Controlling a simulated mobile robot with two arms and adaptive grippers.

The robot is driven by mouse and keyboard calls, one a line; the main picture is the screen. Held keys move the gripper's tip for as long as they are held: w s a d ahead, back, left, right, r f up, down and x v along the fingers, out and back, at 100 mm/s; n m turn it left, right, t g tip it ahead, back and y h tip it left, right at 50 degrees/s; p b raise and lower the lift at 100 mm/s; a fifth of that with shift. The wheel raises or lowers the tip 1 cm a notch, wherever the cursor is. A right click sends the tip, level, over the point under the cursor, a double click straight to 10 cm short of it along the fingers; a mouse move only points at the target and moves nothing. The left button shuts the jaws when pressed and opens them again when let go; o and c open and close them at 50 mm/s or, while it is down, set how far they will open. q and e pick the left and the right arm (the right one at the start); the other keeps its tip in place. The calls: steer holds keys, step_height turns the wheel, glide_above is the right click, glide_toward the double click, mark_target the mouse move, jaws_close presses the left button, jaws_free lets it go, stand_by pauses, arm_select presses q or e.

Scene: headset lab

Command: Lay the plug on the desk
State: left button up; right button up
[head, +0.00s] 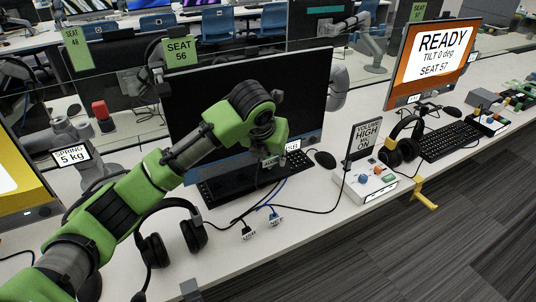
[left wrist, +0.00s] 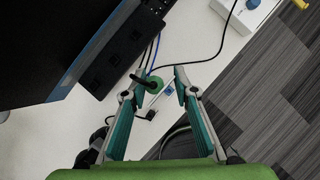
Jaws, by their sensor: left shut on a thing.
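My left gripper (head: 268,150) is in front of the lower edge of the dark monitor (head: 250,95), above the keyboard. The plug is held above the white desk (head: 330,215). Two other tagged plugs lie on the desk, one with a black cable (head: 248,234) and one with a blue cable (head: 275,221). My right gripper is not in view.
A black keyboard (head: 240,182) and mouse (head: 325,159) are below the monitor. A headset (head: 170,235) stands at the left; a control box (head: 368,183) stands at the right. Bare desk shows near the front edge, between headset and box.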

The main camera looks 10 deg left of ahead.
arm_select(q)
steer(key=w+d+p, duration=0.3)
steer(key=d+p, duration=0.1)
steer(key=d, duration=0.7)
stand_by(0.6)
steer(key=shift+f+b, duration=3.95)
steer(key=shift+f, duration=6.45)
